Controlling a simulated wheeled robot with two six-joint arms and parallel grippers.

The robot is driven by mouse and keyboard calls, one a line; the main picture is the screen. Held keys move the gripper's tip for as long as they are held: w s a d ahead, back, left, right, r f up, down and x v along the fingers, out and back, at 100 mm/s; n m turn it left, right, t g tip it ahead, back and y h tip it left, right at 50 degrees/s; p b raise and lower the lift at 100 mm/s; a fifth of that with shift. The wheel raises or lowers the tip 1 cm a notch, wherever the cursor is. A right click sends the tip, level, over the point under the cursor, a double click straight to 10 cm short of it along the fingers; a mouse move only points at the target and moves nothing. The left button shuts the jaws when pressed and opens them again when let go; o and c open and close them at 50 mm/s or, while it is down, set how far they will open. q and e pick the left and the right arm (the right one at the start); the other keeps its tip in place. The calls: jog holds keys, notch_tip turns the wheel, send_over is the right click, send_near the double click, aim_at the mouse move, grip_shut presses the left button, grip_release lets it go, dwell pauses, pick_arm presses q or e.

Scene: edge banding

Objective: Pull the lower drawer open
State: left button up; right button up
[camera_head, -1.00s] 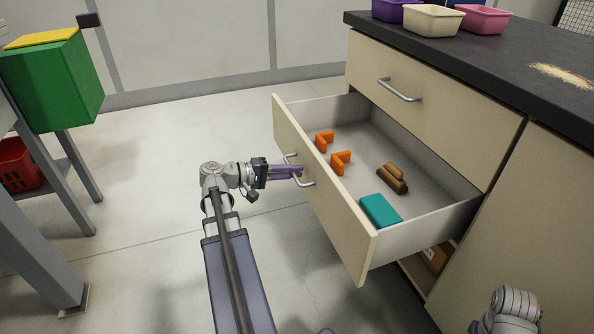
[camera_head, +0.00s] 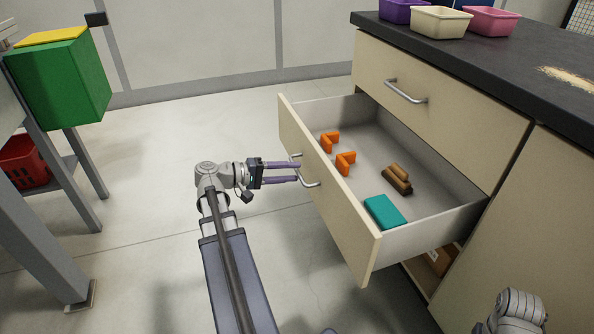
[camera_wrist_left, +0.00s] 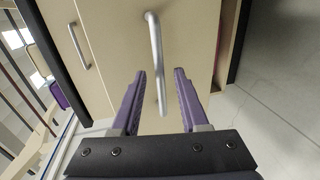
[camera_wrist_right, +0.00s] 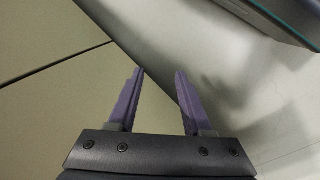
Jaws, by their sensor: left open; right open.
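The lower drawer (camera_head: 330,200) stands well out from the cabinet, with its inside in view. Its silver bar handle (camera_head: 309,179) is on the front panel; it also shows in the left wrist view (camera_wrist_left: 155,50). My left gripper (camera_head: 298,172) is open, its purple fingertips at the handle. In the left wrist view the fingers (camera_wrist_left: 160,72) lie on either side of the handle's end without closing on it. My right gripper (camera_wrist_right: 157,72) is open and empty in the right wrist view; in the head view only part of my right arm shows at the bottom right.
The drawer holds orange brackets (camera_head: 345,162), brown pieces (camera_head: 397,180) and a teal box (camera_head: 385,211). The upper drawer (camera_head: 440,110) is shut below a dark worktop (camera_head: 480,58) with small bins. A green bin (camera_head: 62,85) is at the left. The floor before the drawer is clear.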

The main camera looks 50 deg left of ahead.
pick_arm(q)
jog(key=v, duration=0.5)
jog(key=shift+a+p, duration=0.1)
jog(key=shift+p, duration=0.3)
jog(key=shift+s, duration=0.1)
